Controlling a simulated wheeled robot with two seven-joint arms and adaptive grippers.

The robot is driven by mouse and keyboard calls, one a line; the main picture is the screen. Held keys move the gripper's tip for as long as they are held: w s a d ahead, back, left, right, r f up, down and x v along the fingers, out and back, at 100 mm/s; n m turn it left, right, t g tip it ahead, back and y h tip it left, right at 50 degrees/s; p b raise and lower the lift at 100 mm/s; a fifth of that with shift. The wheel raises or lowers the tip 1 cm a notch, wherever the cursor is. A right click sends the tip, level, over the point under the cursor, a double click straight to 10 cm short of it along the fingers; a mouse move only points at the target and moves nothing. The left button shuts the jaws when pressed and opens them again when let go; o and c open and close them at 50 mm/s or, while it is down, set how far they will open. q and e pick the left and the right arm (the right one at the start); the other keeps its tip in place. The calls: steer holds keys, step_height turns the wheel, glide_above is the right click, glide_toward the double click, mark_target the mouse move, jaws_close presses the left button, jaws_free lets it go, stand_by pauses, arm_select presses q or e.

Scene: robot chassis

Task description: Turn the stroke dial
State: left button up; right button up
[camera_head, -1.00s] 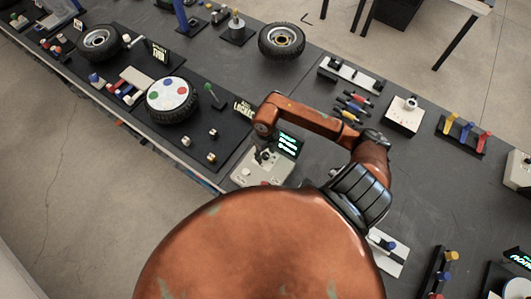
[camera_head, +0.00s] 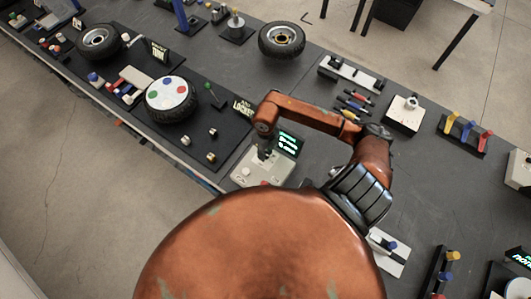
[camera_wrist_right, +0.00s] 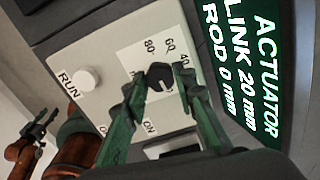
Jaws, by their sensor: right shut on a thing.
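The stroke dial (camera_wrist_right: 160,76) is a dark knob on a pale control box (camera_wrist_right: 108,60), with the numbers 40, 60 and 80 printed around it in the right wrist view. My right gripper (camera_wrist_right: 160,84) has its green fingers on both sides of the dial and is shut on it. In the head view the control box (camera_head: 250,172) sits on the dark bench, with my right gripper (camera_head: 263,154) over it. A screen (camera_wrist_right: 238,75) beside the box reads ACTUATOR, LINK 20 mm, ROD 0 mm. My left gripper is out of view in the head view.
A white RUN knob (camera_wrist_right: 87,79) stands on the same box, left of the dial. In the head view a wheel with coloured dots (camera_head: 171,98) lies to the left, and a tray of coloured pegs (camera_head: 352,104) lies beyond my arm.

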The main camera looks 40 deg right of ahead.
steer(key=n+b, duration=0.4)
steer(key=shift+w+d+f+n, duration=0.1)
steer(key=shift+f+n, duration=0.05)
steer(key=shift+n, duration=0.15)
steer(key=shift+n+b, duration=1.6)
steer(key=shift+r, duration=0.2)
steer(key=o, duration=1.2)
steer(key=shift+c, duration=0.2)
